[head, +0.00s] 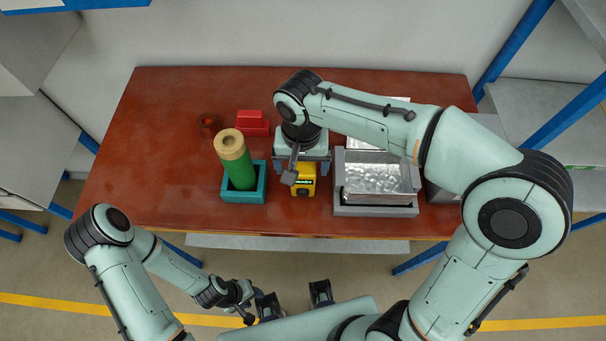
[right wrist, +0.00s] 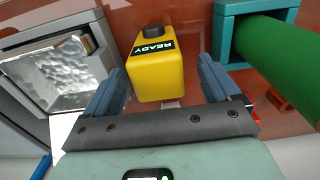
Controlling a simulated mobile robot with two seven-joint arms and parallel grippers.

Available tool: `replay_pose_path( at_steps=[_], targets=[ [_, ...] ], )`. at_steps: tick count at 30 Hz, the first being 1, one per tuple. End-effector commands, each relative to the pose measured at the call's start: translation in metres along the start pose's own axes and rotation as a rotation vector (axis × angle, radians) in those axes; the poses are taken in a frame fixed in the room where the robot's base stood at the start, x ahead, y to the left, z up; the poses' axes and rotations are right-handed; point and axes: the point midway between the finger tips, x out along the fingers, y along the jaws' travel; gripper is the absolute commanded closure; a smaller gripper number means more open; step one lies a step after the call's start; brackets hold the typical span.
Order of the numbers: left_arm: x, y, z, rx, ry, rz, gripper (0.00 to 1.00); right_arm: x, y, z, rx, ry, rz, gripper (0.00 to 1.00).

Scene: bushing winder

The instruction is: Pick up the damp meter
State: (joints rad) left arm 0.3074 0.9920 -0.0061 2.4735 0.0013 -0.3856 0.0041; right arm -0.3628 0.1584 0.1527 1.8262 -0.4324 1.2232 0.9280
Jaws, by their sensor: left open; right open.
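The damp meter appears to be the yellow block-shaped device with a black knob and a READY label. It stands on the red-brown table in the head view (head: 304,184) and shows in the right wrist view (right wrist: 156,76). My right gripper (head: 301,166) is over the meter's far part, partly hiding it. In the right wrist view the open jaws (right wrist: 160,68) have the meter between them, with a gap on each side and no clear contact. My left gripper (head: 264,303) is low in front of the table, away from the meter; its fingers are hard to make out.
A teal holder (head: 245,197) with a leaning green cylinder (head: 236,163) stands left of the meter. A grey-framed metal tray (head: 376,211) stands right. A red block (head: 252,124) and a small brown round object (head: 208,122) lie behind. The table's left side is clear.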

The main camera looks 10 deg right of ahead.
Motion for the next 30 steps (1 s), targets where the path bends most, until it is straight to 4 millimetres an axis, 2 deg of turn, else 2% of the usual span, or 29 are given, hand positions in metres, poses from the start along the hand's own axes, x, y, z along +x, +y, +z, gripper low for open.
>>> replay_pose_path(
  at_steps=[9,13,19,25,30],
  targets=[
    [0.004,-0.001,0.001,0.000,-0.001,0.000,0.57,0.044,0.004,-0.001,0.001,-0.004,0.003,0.11],
    [0.004,-0.002,0.001,0.000,-0.001,0.000,0.57,0.051,0.003,-0.002,0.001,-0.001,0.001,0.11],
    [0.004,-0.002,0.001,0.000,-0.001,0.000,0.57,0.051,0.003,-0.002,0.001,0.000,0.001,0.11],
    [0.004,-0.002,0.001,0.000,-0.001,0.000,0.57,0.051,0.003,-0.002,0.001,-0.001,0.001,0.75],
    [0.004,-0.002,0.001,0.000,-0.001,0.000,0.57,0.050,0.003,-0.002,0.001,0.000,0.000,0.75]
  ],
)
